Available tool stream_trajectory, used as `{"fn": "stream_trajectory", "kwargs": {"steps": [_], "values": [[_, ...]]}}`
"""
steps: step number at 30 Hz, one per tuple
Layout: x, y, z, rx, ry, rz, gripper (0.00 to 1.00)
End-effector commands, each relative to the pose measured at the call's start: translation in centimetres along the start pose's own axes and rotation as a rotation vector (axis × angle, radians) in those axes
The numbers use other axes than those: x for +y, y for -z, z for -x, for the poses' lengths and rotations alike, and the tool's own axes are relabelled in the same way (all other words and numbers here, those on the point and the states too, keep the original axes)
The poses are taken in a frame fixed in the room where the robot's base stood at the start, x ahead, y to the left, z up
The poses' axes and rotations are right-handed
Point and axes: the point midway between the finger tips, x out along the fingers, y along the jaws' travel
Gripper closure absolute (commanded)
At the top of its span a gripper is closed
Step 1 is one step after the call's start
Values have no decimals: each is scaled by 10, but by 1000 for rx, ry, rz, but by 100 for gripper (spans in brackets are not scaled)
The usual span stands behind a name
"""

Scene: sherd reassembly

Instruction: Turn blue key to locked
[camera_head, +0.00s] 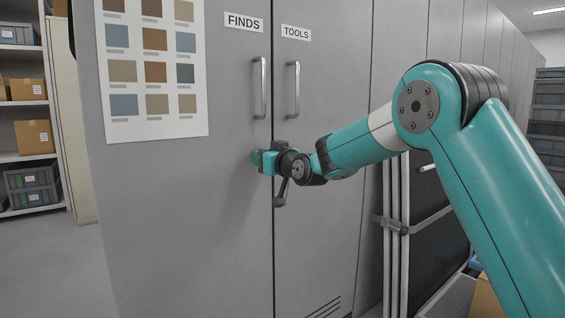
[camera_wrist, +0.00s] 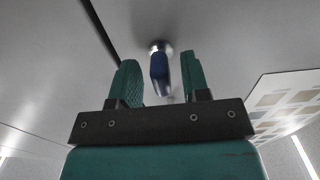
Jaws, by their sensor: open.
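The blue key (camera_wrist: 159,72) sits in a round metal lock (camera_wrist: 160,46) on the grey cabinet door in the wrist view. Its flat blue bow points toward the camera and looks edge-on, close to upright in the picture. My gripper (camera_wrist: 158,64) is open, with one green finger on each side of the key. A gap shows on both sides, wider on the right, though contact is hard to judge. In the head view my gripper (camera_head: 257,159) is at the FINDS door, just left of the door seam. The key and lock are hidden there.
The FINDS door (camera_head: 185,220) and TOOLS door (camera_head: 320,220) have vertical handles (camera_head: 259,88) (camera_head: 293,90) above my gripper. A colour chart (camera_head: 152,70) hangs on the FINDS door. Folded metal frames (camera_head: 395,230) stand right of the cabinet. Shelves (camera_head: 30,110) stand far left; the floor between is clear.

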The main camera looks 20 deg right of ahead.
Motion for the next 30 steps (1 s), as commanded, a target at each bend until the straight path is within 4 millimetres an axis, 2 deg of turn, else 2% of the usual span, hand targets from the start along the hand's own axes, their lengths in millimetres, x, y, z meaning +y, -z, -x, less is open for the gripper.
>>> {"fn": "stream_trajectory", "kwargs": {"steps": [5,12,18,24,30], "values": [[1,1,32,-1,-3,-1,57],[2,1,95,0,-5,0,57],[2,0,139,0,-5,0,57],[1,0,163,-1,-2,1,57],[1,0,168,-1,-2,1,57]]}}
